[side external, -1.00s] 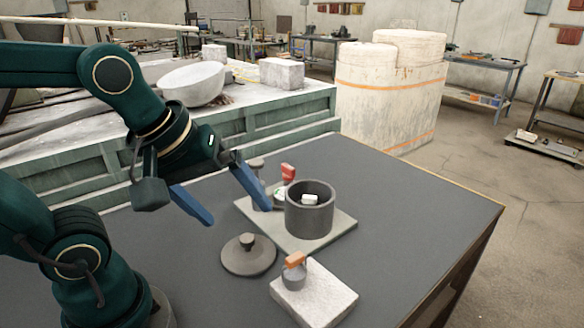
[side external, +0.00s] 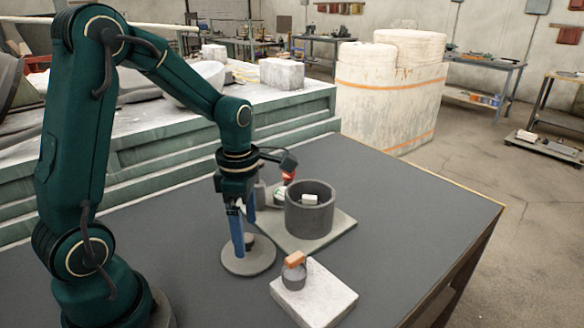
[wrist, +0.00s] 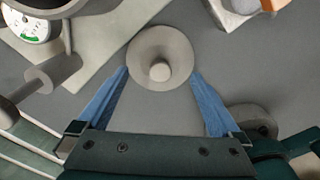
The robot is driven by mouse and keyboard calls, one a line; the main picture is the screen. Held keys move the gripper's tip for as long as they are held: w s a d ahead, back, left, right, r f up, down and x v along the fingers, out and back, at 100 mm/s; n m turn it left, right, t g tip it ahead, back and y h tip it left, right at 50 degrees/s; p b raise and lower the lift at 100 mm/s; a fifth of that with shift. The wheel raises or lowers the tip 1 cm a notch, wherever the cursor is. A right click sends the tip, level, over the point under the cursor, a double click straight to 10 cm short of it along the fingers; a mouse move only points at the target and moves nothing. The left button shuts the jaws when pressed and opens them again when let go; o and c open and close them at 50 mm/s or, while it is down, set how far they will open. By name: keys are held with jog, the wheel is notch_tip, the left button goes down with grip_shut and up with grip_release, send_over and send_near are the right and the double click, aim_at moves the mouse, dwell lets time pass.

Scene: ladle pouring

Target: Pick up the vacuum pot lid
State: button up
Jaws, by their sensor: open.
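The vacuum pot lid (side external: 262,263) is a round grey disc with a knob on top, lying flat on the dark table. It also shows in the wrist view (wrist: 148,48), with its knob near the disc's middle. My gripper (side external: 244,240) points down over the lid, close to its knob, which it partly hides in the side view. In the wrist view my blue fingers (wrist: 160,72) are spread wide with nothing held between them. I cannot tell exactly how high the fingertips are above the disc. The dark grey pot (side external: 310,212) stands open on a square plate, with a small white block inside.
Behind the pot are a gauge with a red part (side external: 288,178) and a grey cylinder. A pale slab (side external: 318,300) at the front carries a small grey vessel with an orange top. The right part of the table (side external: 420,215) is clear.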

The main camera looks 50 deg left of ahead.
aim_at(246, 238)
jog(key=shift+f, duration=1.6)
jog(key=shift+c, duration=0.3)
grip_shut()
